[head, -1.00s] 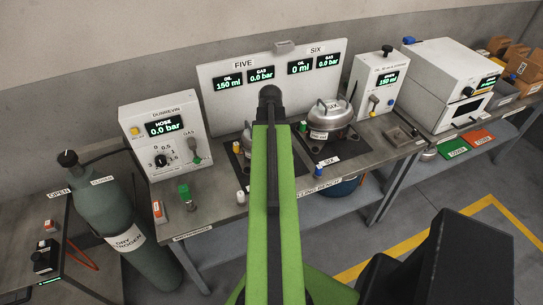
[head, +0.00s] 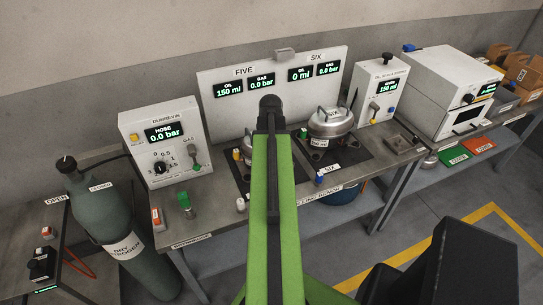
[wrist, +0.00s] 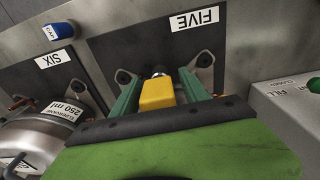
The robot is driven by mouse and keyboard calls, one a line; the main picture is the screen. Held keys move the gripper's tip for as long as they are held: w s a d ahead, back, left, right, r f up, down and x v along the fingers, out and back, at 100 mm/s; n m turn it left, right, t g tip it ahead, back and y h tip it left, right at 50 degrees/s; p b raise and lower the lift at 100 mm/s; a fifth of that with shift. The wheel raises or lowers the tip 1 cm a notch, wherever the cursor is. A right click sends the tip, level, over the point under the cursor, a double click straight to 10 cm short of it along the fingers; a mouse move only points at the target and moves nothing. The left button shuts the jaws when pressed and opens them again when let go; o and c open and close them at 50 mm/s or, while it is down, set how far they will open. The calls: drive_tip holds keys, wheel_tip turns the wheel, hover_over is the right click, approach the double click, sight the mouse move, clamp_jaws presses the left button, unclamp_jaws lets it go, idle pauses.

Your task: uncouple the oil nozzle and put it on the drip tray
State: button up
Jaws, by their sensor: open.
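The yellow oil nozzle (wrist: 158,94) stands over the mat marked FIVE in the wrist view, with a grey metal tip at its far end. It also shows as a small yellow piece in the head view (head: 237,154), left of my arm. My gripper (wrist: 160,90) is open, with one green finger on each side of the nozzle. I cannot tell whether the fingers touch it. My palm hides what the nozzle is joined to below. The drip tray (head: 417,151) appears to be the shallow grey tray at the bench's right end.
The steel compressor SIX (head: 331,122) stands right of my arm. A blue-capped piece (head: 320,178) lies before it and also shows in the wrist view (wrist: 59,29). The oil station (head: 376,90) stands at the back right. The hose panel (head: 165,140) is at left.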

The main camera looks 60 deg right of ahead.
drive_tip(key=shift+c, duration=0.3)
clamp_jaws()
drive_tip(key=shift+r, duration=0.15)
drive_tip(key=shift+s+a+r+p, duration=0.1)
drive_tip(key=shift+r+p, duration=1.35)
drive_tip(key=shift+p, duration=0.1)
drive_tip(key=shift+s+a+r+p, duration=0.1)
drive_tip(key=shift+r+p, duration=1.35)
drive_tip(key=shift+p, duration=0.05)
drive_tip(key=shift+f, duration=0.15)
